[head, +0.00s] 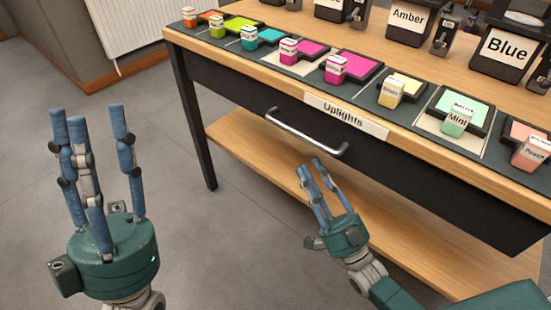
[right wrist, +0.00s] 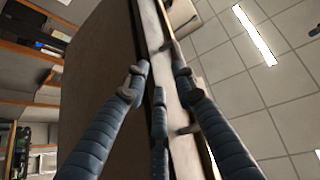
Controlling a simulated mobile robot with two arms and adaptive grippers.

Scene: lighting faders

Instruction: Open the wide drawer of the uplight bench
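The uplight bench has a wooden top and a wide dark drawer (head: 400,180) under it, marked "Uplights" on a white label (head: 346,115). The drawer front looks flush with the bench, so it appears closed. A silver bar handle (head: 305,133) runs across it. My right gripper (head: 315,170) is open and empty, its fingertips just below the handle's right part; I cannot tell the exact gap. In the right wrist view its blue fingers point along a dark panel (right wrist: 100,85), and the handle is not clear there. My left gripper (head: 95,118) is open and empty, pointing up, left of the bench.
Small coloured labelled blocks on pads line the bench top, including a mint one (head: 456,121). Black units such as Blue (head: 505,50) stand behind. A wooden lower shelf (head: 270,160) juts below the drawer. The grey floor (head: 185,235) in front is clear.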

